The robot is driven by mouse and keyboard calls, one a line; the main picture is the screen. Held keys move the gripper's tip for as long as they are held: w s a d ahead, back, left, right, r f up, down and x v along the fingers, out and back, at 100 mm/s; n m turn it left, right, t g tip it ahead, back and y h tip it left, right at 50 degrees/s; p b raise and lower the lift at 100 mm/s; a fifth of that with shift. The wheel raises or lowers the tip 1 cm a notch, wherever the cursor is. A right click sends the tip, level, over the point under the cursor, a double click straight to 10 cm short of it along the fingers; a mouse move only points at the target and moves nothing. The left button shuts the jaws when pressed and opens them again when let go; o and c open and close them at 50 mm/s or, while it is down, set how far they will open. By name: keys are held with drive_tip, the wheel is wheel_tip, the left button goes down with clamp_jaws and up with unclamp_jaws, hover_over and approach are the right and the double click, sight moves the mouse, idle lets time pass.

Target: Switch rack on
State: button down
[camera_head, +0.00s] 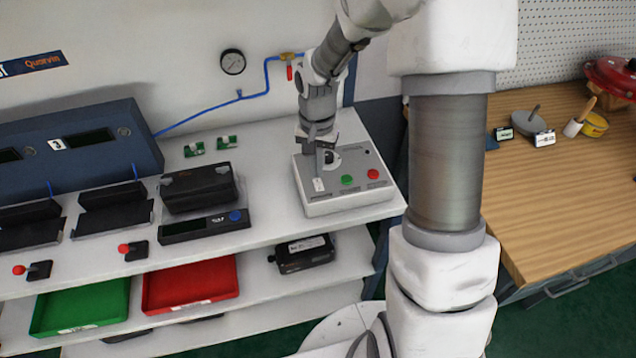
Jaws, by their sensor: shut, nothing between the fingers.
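A grey control box (345,199) with a sloped top sits at the right end of the white bench. It carries a green button (347,180), a red button (373,174) and a small white label (319,185). A round dark and white part (333,158) sits near its back. My gripper (320,168) is shut and points down over the left part of the box. It partly hides the box's back left, and I cannot tell whether the fingertips touch it. No part is marked legibly as a rack switch.
A blue rack unit (75,150) stands at the left. A black box (197,188) and a flat device with a blue knob (190,228) lie left of the control box. Red-knobbed levers (135,249) line the bench front. A wooden table (560,190) is at the right.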

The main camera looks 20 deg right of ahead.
drive_tip(key=shift+f+b, duration=0.75)
drive_tip(key=shift+f, duration=0.2)
idle(0.5)
drive_tip(key=shift+r+p, duration=2.45)
drive_tip(key=shift+r, duration=1.1)
drive_tip(key=shift+r, duration=0.1)
wheel_tip(320, 180, up, 8)
drive_tip(key=n+t, duration=0.1)
hover_over(317, 180)
drive_tip(key=s, duration=0.3)
drive_tip(key=s+r+n+t, duration=0.4)
drive_tip(key=s+r, duration=0.8)
drive_tip(key=s, duration=0.5)
drive_tip(key=shift+s+r+n+t, duration=0.15)
drive_tip(key=shift+s+n+t, duration=0.15)
drive_tip(key=shift+n, duration=0.2)
